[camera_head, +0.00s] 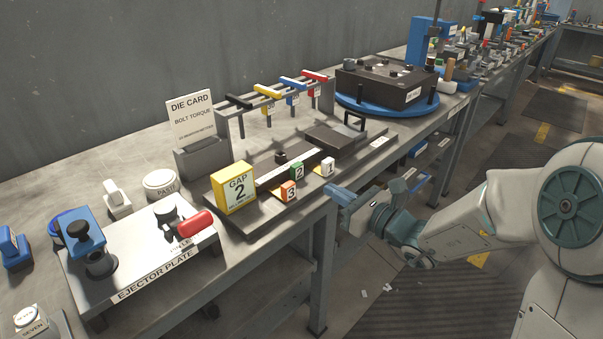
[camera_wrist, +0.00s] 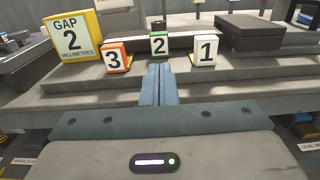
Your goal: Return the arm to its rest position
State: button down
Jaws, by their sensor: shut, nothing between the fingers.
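My gripper (camera_head: 342,197) is at the end of my arm, in front of the bench edge in the head view. Its blue fingers are shut together and empty, as the wrist view also shows (camera_wrist: 158,86). In the wrist view the fingertips point toward the numbered blocks on the bench fixture. An orange block 3 (camera_head: 288,191), a green block 2 (camera_head: 298,173) and a white block 1 (camera_head: 327,167) stand on the fixture's step. A yellow block marked GAP 2 (camera_head: 233,188) stands at their left.
The grey bench (camera_head: 316,226) runs along the wall. An ejector plate (camera_head: 140,257) with a red handle (camera_head: 195,224) lies at front left. Colored T-handle tools hang on a rack (camera_head: 240,109). A blue turntable (camera_head: 388,108) bears a dark die block. The floor right of the bench is mostly open.

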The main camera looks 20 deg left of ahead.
jog(key=s+d+r+n+g+h+p, duration=0.3)
jog(key=s+d+r+n+p, duration=0.15)
jog(key=s+n, duration=0.2)
jog(key=s+d+r+n+g+h+p, duration=0.3)
jog(key=s+r+n+g+p, duration=0.1)
jog(key=s+n+p, duration=0.25)
jog(key=s+d+r+n+t+h+p, duration=0.1)
jog(key=s+d+r+n+h+p, duration=0.1)
jog(key=d, duration=0.5)
jog(key=s+d+r+n+t+h+p, duration=0.1)
jog(key=d+r+n+h+p, duration=0.3)
jog(key=d, duration=0.4)
jog(key=s+d+r+n+t+h+p, duration=0.1)
jog(key=s+d+r+n+h+p, duration=0.2)
jog(key=d, duration=0.4)
jog(key=shift+s+d+h+p, duration=0.15)
jog(key=shift+h+p, duration=0.2)
jog(key=shift+h, duration=0.45)
